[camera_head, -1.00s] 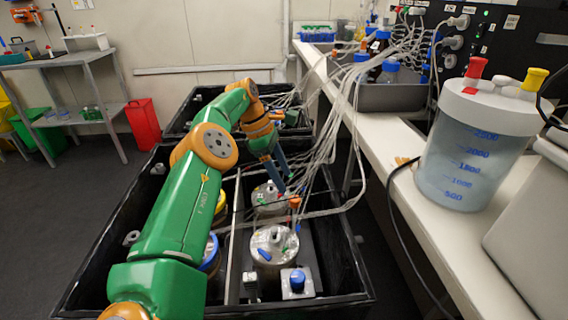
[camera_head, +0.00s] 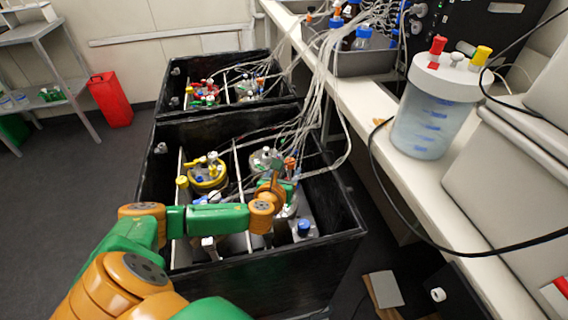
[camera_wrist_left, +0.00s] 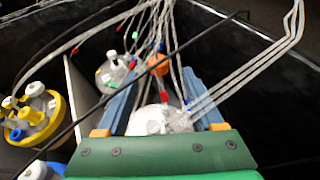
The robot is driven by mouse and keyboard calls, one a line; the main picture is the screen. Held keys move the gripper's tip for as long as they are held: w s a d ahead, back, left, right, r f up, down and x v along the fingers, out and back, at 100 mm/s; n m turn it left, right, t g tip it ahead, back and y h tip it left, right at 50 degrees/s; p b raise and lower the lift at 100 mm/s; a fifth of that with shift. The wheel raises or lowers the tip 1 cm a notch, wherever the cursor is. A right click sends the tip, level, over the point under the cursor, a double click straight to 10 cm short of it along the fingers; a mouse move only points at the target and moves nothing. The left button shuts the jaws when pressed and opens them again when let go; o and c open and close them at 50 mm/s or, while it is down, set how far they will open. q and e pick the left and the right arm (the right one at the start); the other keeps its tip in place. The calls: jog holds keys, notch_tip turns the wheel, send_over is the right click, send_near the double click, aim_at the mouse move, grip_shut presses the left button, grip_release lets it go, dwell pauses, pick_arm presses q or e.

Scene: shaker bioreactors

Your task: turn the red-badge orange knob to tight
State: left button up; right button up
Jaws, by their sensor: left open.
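An orange knob (camera_head: 290,163) shows among the tubes at the vessels in the near black crate. In the left wrist view an orange part (camera_wrist_left: 158,65) stands just beyond and between my fingertips, with small red pieces near it; I cannot make out a red badge. My left gripper (camera_wrist_left: 162,90) is open, its two blue-grey fingers spread either side of a pale vessel top (camera_wrist_left: 160,121). In the head view the left wrist (camera_head: 272,188) hangs over the near crate's right half and hides its fingers and part of the vessels. My right gripper is out of view.
The near black crate (camera_head: 305,262) has high walls and a divider. A yellow-ringed vessel (camera_head: 207,172) stands left of the divider. Clear tubes (camera_head: 318,100) run to the bench. A blue-knobbed block (camera_head: 303,230) sits at front right. A large jug (camera_head: 430,120) stands on the bench.

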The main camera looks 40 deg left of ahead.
aim_at(289, 163)
pick_arm(q)
jog(key=b+x, duration=0.1)
jog(key=x, duration=0.5)
jog(key=shift+f, duration=0.1)
jog(key=shift+s, duration=0.1)
jog(key=shift+a, duration=0.1)
